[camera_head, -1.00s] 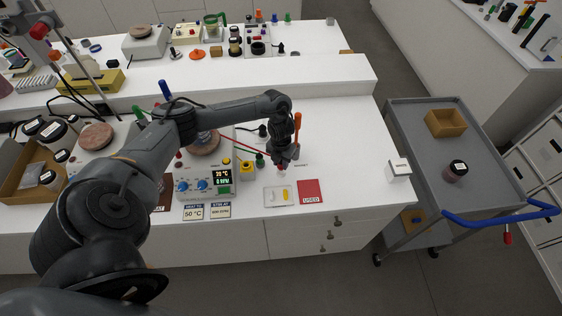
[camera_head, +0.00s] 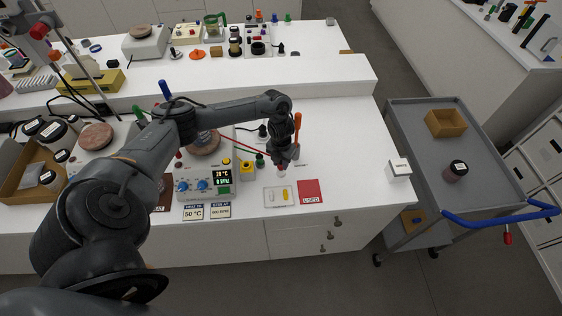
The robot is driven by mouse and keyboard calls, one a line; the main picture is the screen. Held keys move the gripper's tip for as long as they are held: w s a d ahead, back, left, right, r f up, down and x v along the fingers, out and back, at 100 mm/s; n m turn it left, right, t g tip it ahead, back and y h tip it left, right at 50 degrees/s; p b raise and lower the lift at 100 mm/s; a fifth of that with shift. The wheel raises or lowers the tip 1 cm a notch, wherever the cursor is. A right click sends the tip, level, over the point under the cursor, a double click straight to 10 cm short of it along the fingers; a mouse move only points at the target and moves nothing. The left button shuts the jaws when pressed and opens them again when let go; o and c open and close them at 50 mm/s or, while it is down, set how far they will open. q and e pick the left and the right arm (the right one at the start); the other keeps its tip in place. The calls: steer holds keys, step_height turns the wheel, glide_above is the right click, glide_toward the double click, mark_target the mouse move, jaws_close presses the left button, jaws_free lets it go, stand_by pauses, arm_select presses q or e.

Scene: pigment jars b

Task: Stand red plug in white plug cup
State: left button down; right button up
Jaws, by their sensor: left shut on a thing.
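My left gripper (camera_head: 284,163) points down over the white bench, just behind the white tray card with a yellow mark. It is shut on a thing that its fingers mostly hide. A red lead (camera_head: 250,150) runs from the hotplate side to the gripper, so the held thing looks to be the red plug. A small pale, pinkish thing (camera_head: 282,174) shows right under the fingertips. It may be the white plug cup; I cannot tell whether the plug is inside, touching or above it. My right gripper is out of view.
A red card (camera_head: 309,192) lies to the right. An orange-handled tool (camera_head: 297,127) rises behind. The bench's right part is mostly clear.

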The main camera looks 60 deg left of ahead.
arm_select(q)
steer(key=shift+f+b, duration=1.15)
steer(key=shift+f, duration=0.25)
steer(key=c, duration=0.8)
jaws_free()
steer(key=shift+o, duration=0.2)
steer(key=shift+r, duration=0.15)
step_height(320, 180, up, 10)
steer(key=shift+f+p, duration=0.15)
steer(key=shift+p, duration=0.65)
steer(key=shift+r, duration=0.5)
